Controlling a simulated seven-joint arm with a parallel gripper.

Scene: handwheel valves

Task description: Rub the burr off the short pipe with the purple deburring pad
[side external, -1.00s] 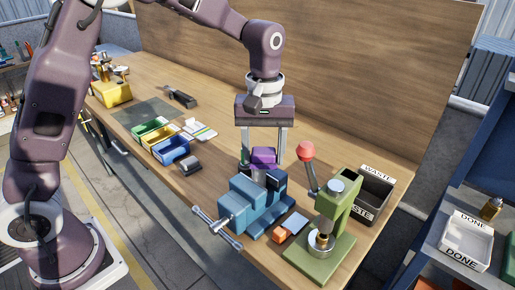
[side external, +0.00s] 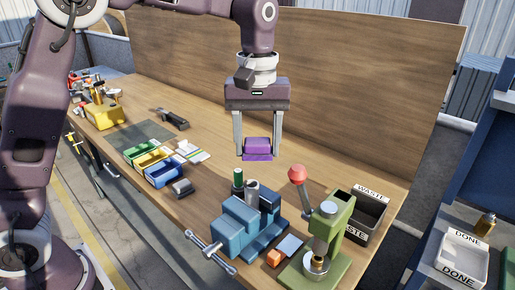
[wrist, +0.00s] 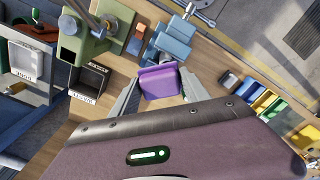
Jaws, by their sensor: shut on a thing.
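My gripper (side external: 258,153) is shut on the purple deburring pad (side external: 257,147) and holds it in the air above the blue vise (side external: 238,226). A burr on the pipe is too small to make out. In the wrist view the pad (wrist: 158,82) sits between the two fingers, with part of the vise (wrist: 172,42) beyond it; the pipe cannot be made out there.
A dark green-topped cylinder (side external: 238,182) stands beside the vise. A green press (side external: 325,235) with a red knob stands at right, in front of the waste bin (side external: 361,212). An orange block (side external: 275,257) lies near the vise. Coloured bins (side external: 163,174) are at left.

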